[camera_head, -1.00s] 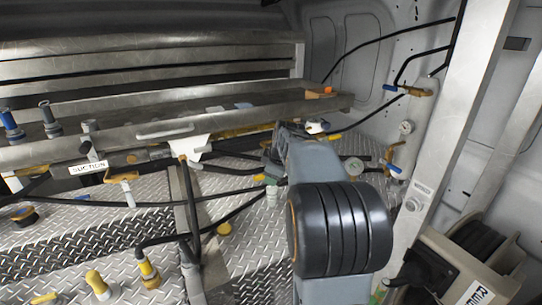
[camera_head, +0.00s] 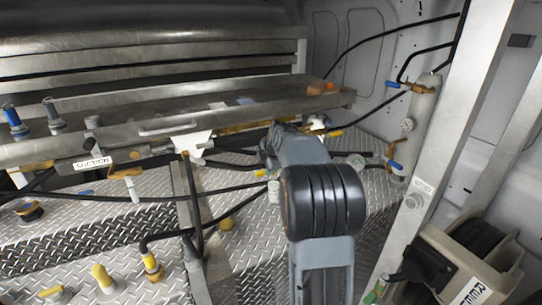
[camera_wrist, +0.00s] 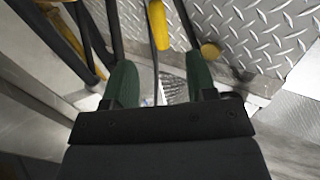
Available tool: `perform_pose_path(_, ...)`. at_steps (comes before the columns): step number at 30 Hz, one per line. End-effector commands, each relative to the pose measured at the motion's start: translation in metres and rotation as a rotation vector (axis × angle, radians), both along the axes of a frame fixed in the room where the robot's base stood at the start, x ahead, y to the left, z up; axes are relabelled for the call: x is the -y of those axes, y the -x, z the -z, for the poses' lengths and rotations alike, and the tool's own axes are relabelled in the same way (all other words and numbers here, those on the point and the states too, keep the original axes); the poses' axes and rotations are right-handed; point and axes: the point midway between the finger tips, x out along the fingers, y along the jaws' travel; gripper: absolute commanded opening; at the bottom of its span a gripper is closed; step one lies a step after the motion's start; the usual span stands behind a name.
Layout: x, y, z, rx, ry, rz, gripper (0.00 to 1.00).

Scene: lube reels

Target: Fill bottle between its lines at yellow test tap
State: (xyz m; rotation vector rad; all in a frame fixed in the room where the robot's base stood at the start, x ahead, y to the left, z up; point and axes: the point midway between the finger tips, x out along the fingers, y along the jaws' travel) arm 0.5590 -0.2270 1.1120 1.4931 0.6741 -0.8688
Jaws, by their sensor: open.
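My gripper (camera_wrist: 161,78) is open in the wrist view, its two green fingers apart with nothing held between them. A yellow handle (camera_wrist: 158,25) shows beyond the fingers; I cannot tell whether it belongs to the test tap. In the head view a small pale cylinder (camera_head: 274,192) stands upright on the tread plate, left of my arm, and may be the bottle. A small yellow tap handle (camera_head: 262,173) shows just above and left of it. Fill lines and liquid level are too small to see. My gripper is not clear in the head view, where my arm blocks part of the scene.
A metal shelf (camera_head: 163,129) crosses the back left, with a SUCTION label (camera_head: 92,163) below. Black hoses (camera_head: 237,217) run across the tread plate. Yellow-topped fittings (camera_head: 103,278) stand front left. A metal post (camera_head: 440,160) and hose reel (camera_head: 470,255) are at right.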

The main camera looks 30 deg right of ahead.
Motion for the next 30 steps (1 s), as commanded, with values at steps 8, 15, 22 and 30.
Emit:
perform_pose_path(8, 0.003, -0.024, 0.036, -0.003, -0.002, 0.001, 0.52)
perform_pose_path(15, 0.005, -0.035, 0.052, 0.000, -0.001, 0.001, 0.52)
perform_pose_path(22, 0.005, -0.037, 0.056, 0.001, 0.000, 0.001, 0.52)
perform_pose_path(30, 0.005, -0.037, 0.056, 0.001, -0.001, 0.002, 0.44)
